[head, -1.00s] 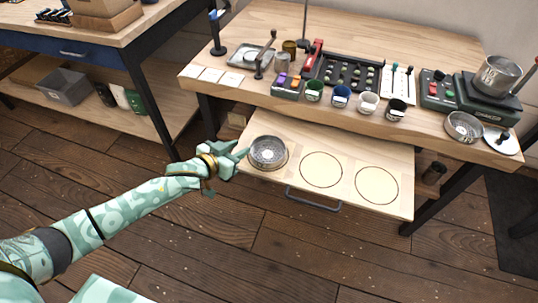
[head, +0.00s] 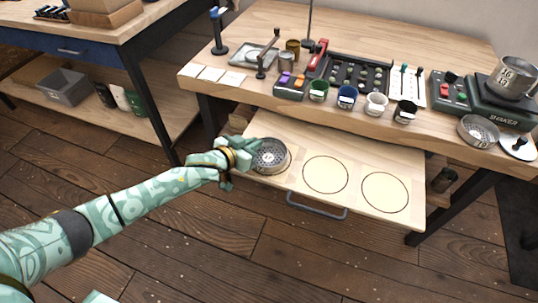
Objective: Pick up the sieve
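A round metal sieve (head: 270,156) with a perforated bottom sits on the left ring of the pulled-out wooden drawer board (head: 305,212). My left gripper (head: 246,153) is at the sieve's left rim, with its fingers right against or just over the edge. The wrist and fingers overlap in this view, so I cannot tell whether they are closed on the rim. A second perforated metal sieve (head: 478,131) rests on the tabletop at the right, in front of the shaker. My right gripper is out of view.
Two empty rings, the middle one (head: 325,174) and the right one (head: 385,192), mark the drawer board. The drawer handle (head: 317,207) sticks out in front. The table edge with several cups (head: 346,97) overhangs behind. The shaker (head: 500,110) carries a metal pan (head: 512,77).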

